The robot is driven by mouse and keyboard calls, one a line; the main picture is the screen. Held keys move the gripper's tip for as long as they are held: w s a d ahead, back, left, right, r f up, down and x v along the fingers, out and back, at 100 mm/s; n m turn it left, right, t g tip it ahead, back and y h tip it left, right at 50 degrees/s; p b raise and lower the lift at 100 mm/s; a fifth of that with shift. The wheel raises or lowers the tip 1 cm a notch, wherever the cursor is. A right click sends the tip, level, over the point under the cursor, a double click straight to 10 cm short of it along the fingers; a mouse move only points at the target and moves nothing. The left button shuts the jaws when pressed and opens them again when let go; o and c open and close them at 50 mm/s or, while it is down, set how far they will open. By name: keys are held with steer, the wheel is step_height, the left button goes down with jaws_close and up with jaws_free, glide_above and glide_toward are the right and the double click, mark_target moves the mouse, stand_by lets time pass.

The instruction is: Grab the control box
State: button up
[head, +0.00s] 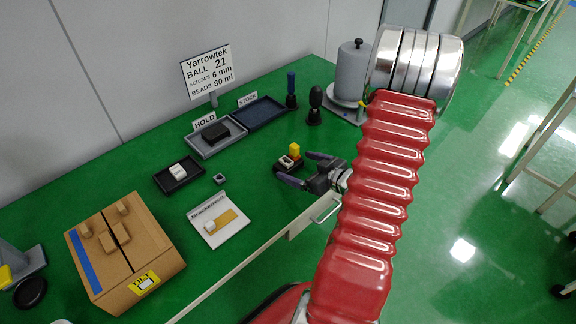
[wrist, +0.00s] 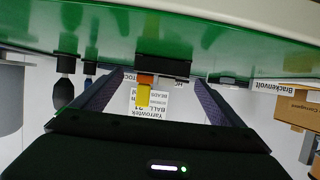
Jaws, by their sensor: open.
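A small black box with a yellow and orange block and a pale part on top, which looks like the control box (head: 284,168), stands on the green table near its front edge. My gripper (head: 294,167) is open and low over the table, its fingers pointing at this box from the right. In the upside-down wrist view, the black box (wrist: 163,66) and its yellow block show between the two spread fingers of my gripper (wrist: 160,78). I cannot tell whether the fingertips reach past its sides. Nothing is held.
Two dark knobbed stands (head: 315,104) are behind the box. The HOLD tray (head: 216,145) with a black item and the STOCK tray (head: 262,117) lie further back. A white Brackenvolt card (head: 215,232), a small dark cube (head: 220,179) and a cardboard box (head: 108,262) are to the left.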

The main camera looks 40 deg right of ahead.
mark_target(293, 164)
steer(key=shift+x, duration=2.6)
steer(key=shift+a, duration=0.1)
steer(key=shift+c, duration=0.4)
steer(key=c, duration=1.1)
steer(key=shift+c, duration=0.3)
steer(key=shift+r, duration=5)
steer(key=shift+w, duration=0.1)
